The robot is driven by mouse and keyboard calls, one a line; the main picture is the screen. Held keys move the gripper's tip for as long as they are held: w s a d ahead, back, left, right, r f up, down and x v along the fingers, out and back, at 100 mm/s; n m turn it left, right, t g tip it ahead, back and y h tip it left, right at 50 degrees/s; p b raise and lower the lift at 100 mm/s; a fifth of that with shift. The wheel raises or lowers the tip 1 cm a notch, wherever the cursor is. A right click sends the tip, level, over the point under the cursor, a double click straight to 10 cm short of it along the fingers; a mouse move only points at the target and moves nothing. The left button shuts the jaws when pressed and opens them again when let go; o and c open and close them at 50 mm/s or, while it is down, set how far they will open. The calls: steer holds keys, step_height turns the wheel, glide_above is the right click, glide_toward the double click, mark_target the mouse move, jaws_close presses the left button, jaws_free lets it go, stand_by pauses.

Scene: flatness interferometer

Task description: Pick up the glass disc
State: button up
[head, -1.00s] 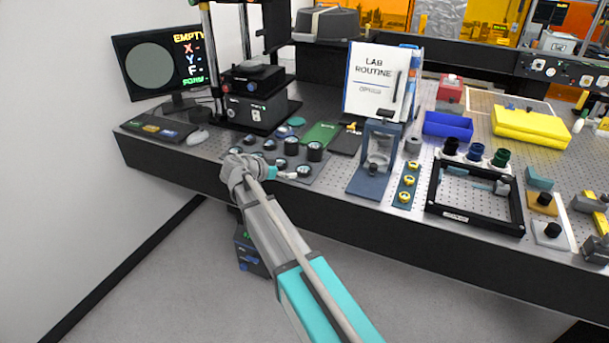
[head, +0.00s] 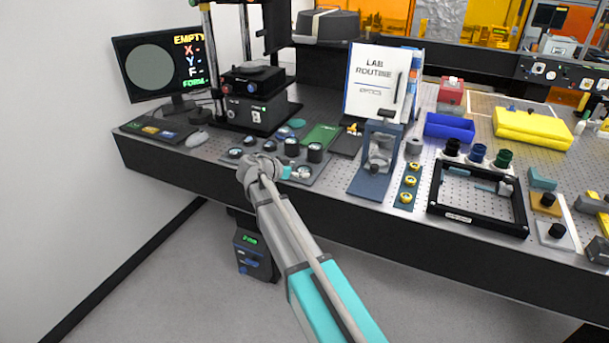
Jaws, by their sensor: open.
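Several small round optics sit on a dark grey mat (head: 325,165) at the bench's front left edge. Some are dark-rimmed discs with pale or bluish faces, such as one at the left (head: 235,153) and one farther back (head: 283,133). I cannot tell for sure which is the glass disc. My gripper (head: 302,173) is over the front right of the mat, beside a small round piece there, and points right. It is open, with nothing seen between its fingers. My wrist hides part of the mat's front.
A blue-grey stand (head: 368,181) is to the right. A black instrument (head: 254,105) and a monitor (head: 160,67) stand behind left.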

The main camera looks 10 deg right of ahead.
steer(key=shift+x, duration=0.8)
steer(key=c, duration=1)
steer(key=shift+r, duration=0.2)
step_height(320, 180, up, 2)
steer(key=shift+r+p, duration=0.1)
steer(key=shift+p, duration=1)
steer(key=s+a+r+p, duration=0.1)
steer(key=s+r+p, duration=0.3)
steer(key=r+p, duration=0.2)
steer(key=shift+s+r+p, duration=0.3)
steer(key=shift+s+p, duration=0.05)
steer(key=s+a+r+p, duration=0.2)
steer(key=s+r+p, duration=0.1)
steer(key=s, duration=0.6)
steer(key=shift+a+r+p, duration=0.2)
steer(key=shift+r+p, duration=0.2)
steer(key=shift+p, duration=0.05)
